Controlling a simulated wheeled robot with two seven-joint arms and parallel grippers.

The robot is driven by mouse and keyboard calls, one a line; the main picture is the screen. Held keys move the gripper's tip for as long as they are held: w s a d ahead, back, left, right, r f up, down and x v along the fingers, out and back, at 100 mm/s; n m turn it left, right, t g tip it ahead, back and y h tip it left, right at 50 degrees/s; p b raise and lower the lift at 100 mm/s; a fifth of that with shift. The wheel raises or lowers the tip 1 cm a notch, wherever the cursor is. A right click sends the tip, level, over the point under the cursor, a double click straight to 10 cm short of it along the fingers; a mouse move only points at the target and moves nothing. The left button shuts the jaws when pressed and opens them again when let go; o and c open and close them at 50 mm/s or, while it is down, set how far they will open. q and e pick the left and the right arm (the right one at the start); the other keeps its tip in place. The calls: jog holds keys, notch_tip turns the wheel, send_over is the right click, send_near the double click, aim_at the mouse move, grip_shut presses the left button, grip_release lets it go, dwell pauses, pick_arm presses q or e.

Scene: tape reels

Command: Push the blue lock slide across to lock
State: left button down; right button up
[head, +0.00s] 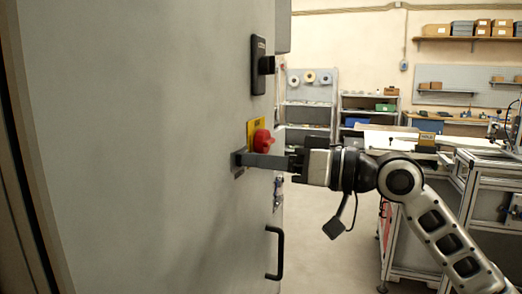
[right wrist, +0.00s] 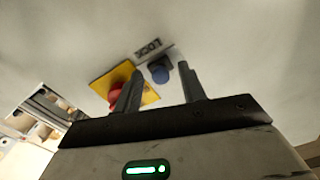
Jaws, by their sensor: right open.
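The blue lock slide (right wrist: 160,73) is a round blue knob on a dark base, on the grey panel. It sits just below a small LOCK label (right wrist: 148,50) in the right wrist view. My right gripper (right wrist: 160,70) is open, with one finger on each side of the blue knob in that view. Whether the fingers touch it I cannot tell. In the head view the right gripper (head: 245,160) reaches from the right to the face of the grey cabinet (head: 150,120); the blue slide is hidden there. My left gripper is not in view.
A red knob (head: 262,140) on a yellow plate (right wrist: 104,73) is close beside the fingers. A black lock unit (head: 258,65) is above, and a black handle (head: 275,253) below. Shelves (head: 308,110) and benches stand behind on the right. Open floor lies between.

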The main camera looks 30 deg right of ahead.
jog(key=shift+w+a, duration=0.35)
grip_shut()
jog(key=shift+w+d, duration=0.85)
jog(key=shift+d, duration=0.1)
grip_release()
jog(key=shift+d, duration=0.1)
jog(key=shift+r, duration=0.1)
